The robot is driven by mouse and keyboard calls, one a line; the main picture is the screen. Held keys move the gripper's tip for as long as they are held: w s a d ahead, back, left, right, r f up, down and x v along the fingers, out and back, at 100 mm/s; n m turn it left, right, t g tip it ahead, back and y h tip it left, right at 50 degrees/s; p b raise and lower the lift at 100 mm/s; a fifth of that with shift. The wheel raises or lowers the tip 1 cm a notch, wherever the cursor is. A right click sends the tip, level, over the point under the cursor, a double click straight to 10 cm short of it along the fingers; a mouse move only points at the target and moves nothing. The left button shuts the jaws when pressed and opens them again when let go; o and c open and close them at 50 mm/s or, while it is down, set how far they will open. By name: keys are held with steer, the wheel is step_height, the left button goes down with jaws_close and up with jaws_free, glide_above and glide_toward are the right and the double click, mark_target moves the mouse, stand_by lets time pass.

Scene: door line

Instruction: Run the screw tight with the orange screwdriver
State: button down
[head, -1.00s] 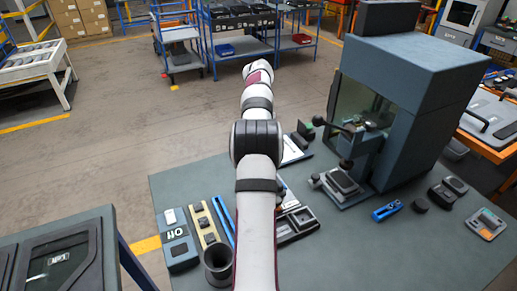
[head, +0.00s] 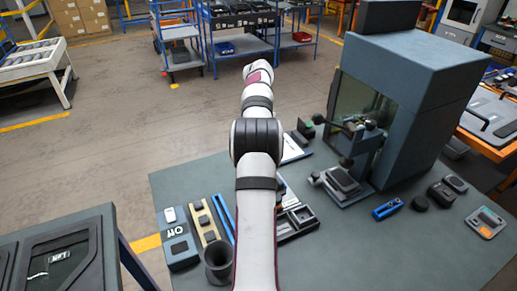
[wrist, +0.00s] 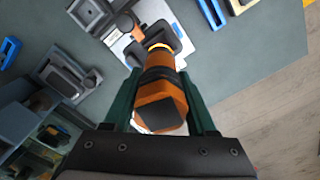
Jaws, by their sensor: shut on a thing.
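In the wrist view my gripper (wrist: 160,105) is shut on the orange screwdriver (wrist: 172,88), with a green finger on each side of its handle. The handle is orange with black bands and a dark end cap facing the camera. Its far end points down at a dark fixture on a white sheet or plate (wrist: 117,44) on the table. The screwdriver's tip and the screw are hidden behind the handle, so I cannot tell whether they touch. In the head view my own arm hides the gripper and the screwdriver.
A large grey machine (head: 420,80) stands on the table at the right, with a clamp fixture (head: 345,180) before it. A blue tool (head: 387,209) lies nearby. A dark cup (head: 217,264), a blue bar (head: 222,217) and a black tray (head: 298,222) lie around my arm.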

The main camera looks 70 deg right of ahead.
steer(key=shift+f, duration=0.5)
stand_by(1.0)
steer(key=w+a+r+n, duration=0.4)
steer(key=w+a, duration=0.6)
steer(key=a, duration=0.2)
steer(key=w+a+r+n, duration=0.45)
steer(key=w+a, duration=0.55)
steer(key=a, duration=0.3)
steer(key=s+a+r+n, duration=0.1)
steer(key=a+n, duration=0.3)
steer(key=a, duration=0.8)
steer(key=s+a+r+n, duration=0.1)
steer(key=a+n, duration=0.4)
steer(key=a, duration=0.8)
steer(key=shift+s+a+r, duration=0.15)
steer(key=shift+s+r, duration=0.2)
steer(key=shift+r, duration=0.35)
